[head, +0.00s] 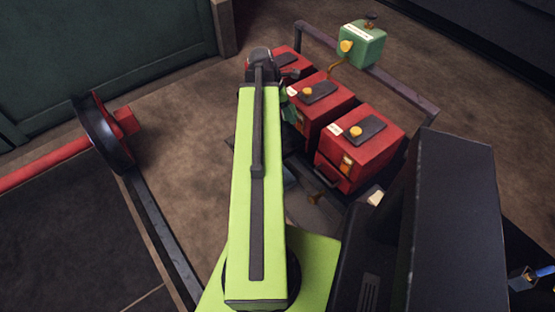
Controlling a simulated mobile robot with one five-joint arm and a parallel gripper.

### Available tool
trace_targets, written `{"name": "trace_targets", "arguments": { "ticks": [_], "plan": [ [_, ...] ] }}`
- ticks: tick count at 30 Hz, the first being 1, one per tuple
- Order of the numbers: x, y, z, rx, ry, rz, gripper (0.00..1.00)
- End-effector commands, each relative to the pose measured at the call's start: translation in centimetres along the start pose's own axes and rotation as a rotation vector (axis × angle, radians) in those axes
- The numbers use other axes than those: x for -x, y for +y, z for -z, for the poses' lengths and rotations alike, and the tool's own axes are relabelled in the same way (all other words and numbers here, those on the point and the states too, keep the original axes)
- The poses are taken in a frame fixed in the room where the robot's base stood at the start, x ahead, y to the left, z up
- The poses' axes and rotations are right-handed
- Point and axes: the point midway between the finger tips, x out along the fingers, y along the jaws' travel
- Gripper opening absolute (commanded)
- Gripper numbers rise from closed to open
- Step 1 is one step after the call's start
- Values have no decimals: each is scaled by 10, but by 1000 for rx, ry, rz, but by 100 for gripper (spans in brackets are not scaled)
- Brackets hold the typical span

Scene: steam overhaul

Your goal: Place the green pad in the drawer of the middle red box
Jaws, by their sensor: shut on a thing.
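Three red boxes stand in a row right of my arm: a left box (297,62), the middle red box (338,108) and a right box (378,150). Each visible lid has a dark plate, and the middle and right ones show a yellow knob. My gripper (287,88) is at the front left of the middle box, partly hidden by my arm. It is shut on a small green piece, seemingly the green pad (289,110), close to the middle box's front. The middle box's drawer is mostly hidden, so I cannot tell how far it is open.
A green box (362,46) with a yellow knob sits behind the red boxes by a dark rail (405,92). A red bar with a dark wheel (103,132) is at the left. Brown floor (185,125) lies between wheel and arm.

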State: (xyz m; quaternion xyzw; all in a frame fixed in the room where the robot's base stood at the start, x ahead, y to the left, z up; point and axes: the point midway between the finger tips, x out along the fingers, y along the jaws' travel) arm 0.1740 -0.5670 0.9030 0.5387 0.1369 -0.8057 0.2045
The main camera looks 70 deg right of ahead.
Motion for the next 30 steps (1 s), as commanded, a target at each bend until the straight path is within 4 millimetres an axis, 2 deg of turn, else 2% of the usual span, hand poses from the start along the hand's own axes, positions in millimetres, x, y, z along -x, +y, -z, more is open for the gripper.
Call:
{"name": "trace_targets", "arguments": {
  "ticks": [1, 3, 7, 16, 25, 30],
  "plan": [
    [-35, 7, 24, 22, 0, -9, 10],
    [-49, 14, 41, 49, -1, -19, 10],
    [-64, 23, 61, 82, -1, -33, 10],
    [-68, 26, 70, 98, -1, -40, 10],
    [-122, 26, 92, 98, -1, -40, 10],
    [-124, 26, 93, 98, -1, -40, 10]
  ]
}}
